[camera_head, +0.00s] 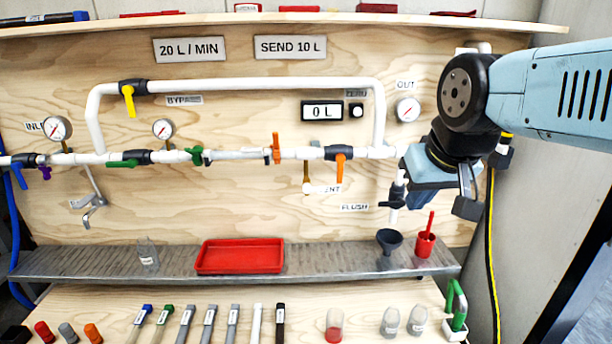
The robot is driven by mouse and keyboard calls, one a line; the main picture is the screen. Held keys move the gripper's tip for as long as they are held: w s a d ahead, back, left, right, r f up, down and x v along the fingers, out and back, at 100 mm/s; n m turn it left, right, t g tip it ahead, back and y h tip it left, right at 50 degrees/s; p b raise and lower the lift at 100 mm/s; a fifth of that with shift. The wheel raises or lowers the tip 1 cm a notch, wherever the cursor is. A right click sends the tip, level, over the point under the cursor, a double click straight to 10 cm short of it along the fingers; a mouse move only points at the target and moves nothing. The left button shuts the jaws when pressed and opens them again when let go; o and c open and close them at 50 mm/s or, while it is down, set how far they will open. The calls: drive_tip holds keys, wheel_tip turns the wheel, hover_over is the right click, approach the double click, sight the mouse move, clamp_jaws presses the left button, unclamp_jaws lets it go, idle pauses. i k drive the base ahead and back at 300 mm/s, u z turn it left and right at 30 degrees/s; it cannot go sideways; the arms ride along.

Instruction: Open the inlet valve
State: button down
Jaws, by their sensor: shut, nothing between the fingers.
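A white pipe run is mounted on the wooden board, with an inlet label (34,127), partly covered by a gauge, at its left end. Below the label, a valve with a blue handle (20,174) sits on the pipe at the far left. Its handle hangs down, across the pipe. A small purple handle (45,173) is just right of it. My gripper (467,203) is at the right side, in front of the board near the outlet end, far from the blue handle. It is shut and empty; its fingertips show only in part.
Other valves have yellow (129,101), green (196,155) and orange (340,167) handles. A metal tap (92,210) sticks out below the pipe at left. A metal shelf (330,262) below holds a red tray (240,256), a bottle (148,253) and a funnel (389,240).

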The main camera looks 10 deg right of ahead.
sight(17, 166)
drive_tip(key=u, duration=0.55)
drive_tip(key=k, duration=1.3)
drive_tip(key=u, duration=0.95)
drive_tip(key=i, duration=0.65)
drive_tip(key=u, duration=0.8)
drive_tip(key=i, duration=2.15)
drive_tip(key=z, duration=0.9)
drive_tip(key=i, duration=0.5)
drive_tip(key=z, duration=0.4)
drive_tip(key=k, duration=0.4)
drive_tip(key=z, duration=0.05)
